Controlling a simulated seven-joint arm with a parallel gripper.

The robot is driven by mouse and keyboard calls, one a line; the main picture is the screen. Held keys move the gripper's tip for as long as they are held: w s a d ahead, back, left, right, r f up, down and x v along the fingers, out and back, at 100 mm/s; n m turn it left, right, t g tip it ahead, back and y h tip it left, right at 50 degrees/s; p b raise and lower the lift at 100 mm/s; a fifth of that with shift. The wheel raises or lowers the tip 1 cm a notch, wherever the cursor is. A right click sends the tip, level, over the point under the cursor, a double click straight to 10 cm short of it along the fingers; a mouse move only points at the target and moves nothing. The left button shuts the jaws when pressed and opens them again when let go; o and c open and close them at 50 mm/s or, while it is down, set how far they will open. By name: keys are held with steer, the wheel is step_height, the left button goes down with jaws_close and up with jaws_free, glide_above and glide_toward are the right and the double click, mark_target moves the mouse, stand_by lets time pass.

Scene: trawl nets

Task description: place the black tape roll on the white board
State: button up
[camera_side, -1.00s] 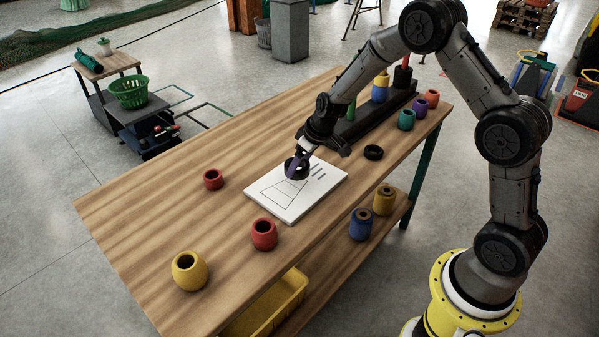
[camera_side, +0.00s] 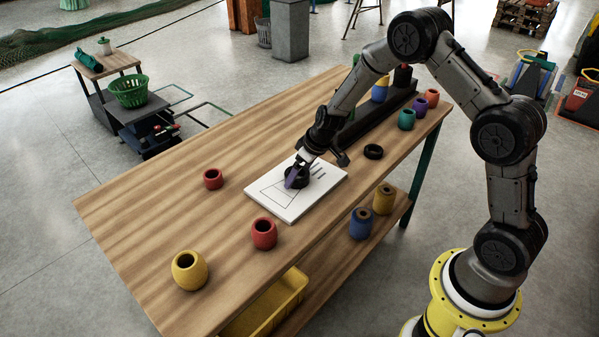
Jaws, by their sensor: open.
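A black tape roll (camera_side: 301,180) is at the white board (camera_side: 272,203), on its far part, and appears to rest flat on it. My gripper (camera_side: 294,178) is open right at this roll, with a purple finger in front of it. The finger and wrist hide part of the roll, so I cannot tell whether the fingers still touch it. The board lies flat on the wooden table and has dark printed lines. A second black ring (camera_side: 373,152) lies on the table right of the board.
A small red pot (camera_side: 213,179), a larger red pot (camera_side: 264,233) and a yellow pot (camera_side: 189,270) stand on the table (camera_side: 150,215). A dark rack (camera_side: 375,117) with coloured pieces runs along the far right. The table's left part is mostly clear.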

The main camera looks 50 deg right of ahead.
steer(key=shift+r, duration=0.1)
steer(key=shift+r, duration=0.35)
steer(key=s+a+v, duration=0.1)
steer(key=a+v, duration=0.1)
steer(key=v, duration=0.9)
steer(key=s+a+f+v, duration=0.1)
steer(key=v, duration=0.9)
steer(key=s+a+r, duration=0.1)
steer(key=s+r, duration=0.2)
steer(key=s, duration=0.8)
steer(key=s+a+r+m+t, duration=0.1)
steer(key=s+a+r, duration=0.1)
steer(key=s, duration=1)
steer(key=shift+s+r+h, duration=0.3)
steer(key=shift+s+r, duration=0.05)
steer(key=shift+r, duration=0.5)
